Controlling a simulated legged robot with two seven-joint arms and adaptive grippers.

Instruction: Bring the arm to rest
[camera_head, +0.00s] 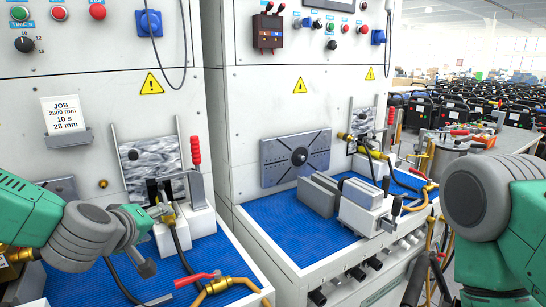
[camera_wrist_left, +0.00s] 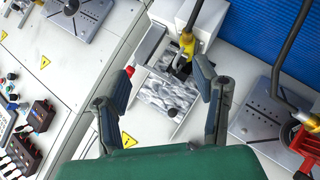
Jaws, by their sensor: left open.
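My left arm (camera_head: 85,230), green with grey joints, comes in from the left over the left washer bench. My left gripper (camera_head: 155,240) is open and empty beside the white clamp block (camera_head: 200,222). In the left wrist view, both dark fingers of the left gripper (camera_wrist_left: 163,76) are spread apart, with a yellow hose fitting (camera_wrist_left: 188,43) and a mottled grey plate (camera_wrist_left: 165,100) seen beyond the gap. I cannot tell the exact distance to them. My right arm (camera_head: 490,215) is bent at the right edge; its gripper is out of view.
A blue mat (camera_head: 215,255) covers the left bench, with a red-handled valve (camera_head: 198,280) at its front. A red-handled toggle clamp (camera_head: 196,160) stands behind the gripper. A second bench with a grey vise (camera_head: 365,208) stands to the right. Black hoses hang near my left gripper.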

